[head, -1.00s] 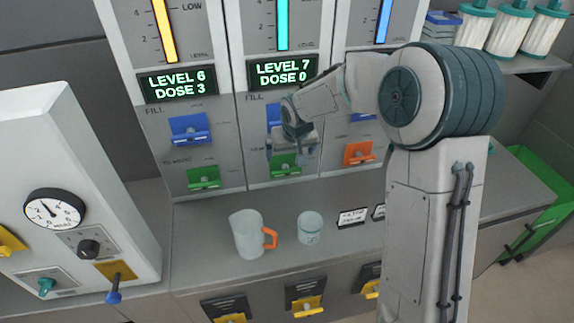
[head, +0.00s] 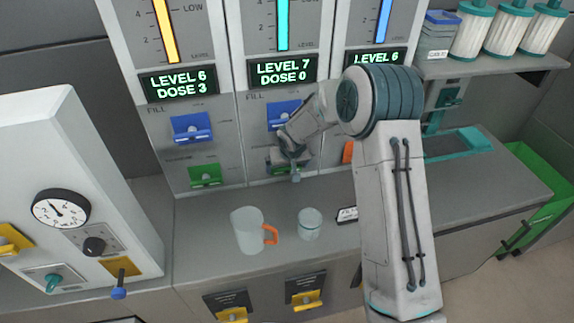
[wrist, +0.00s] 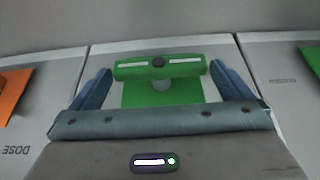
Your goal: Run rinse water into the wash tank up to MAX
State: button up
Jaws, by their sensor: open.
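Three tank panels stand side by side. The middle one has a cyan level bar (head: 283,22) and a display (head: 282,71) reading LEVEL 7, DOSE 0. Its blue FILL lever (head: 283,115) is above and its green lever is below, mostly hidden by my gripper in the head view. My gripper (head: 291,168) is open at that green lever. In the wrist view the green lever (wrist: 160,88) lies between the two blue fingers of my gripper (wrist: 160,72), with gaps at both sides. I cannot tell which panel is the wash tank.
The left panel's display (head: 178,86) reads LEVEL 6, DOSE 3. A clear jug (head: 247,230) with an orange handle and a small cup (head: 310,223) stand on the counter below. A dial box (head: 60,208) is at left. An orange lever (wrist: 12,92) flanks the green one.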

jog(key=c, duration=0.7)
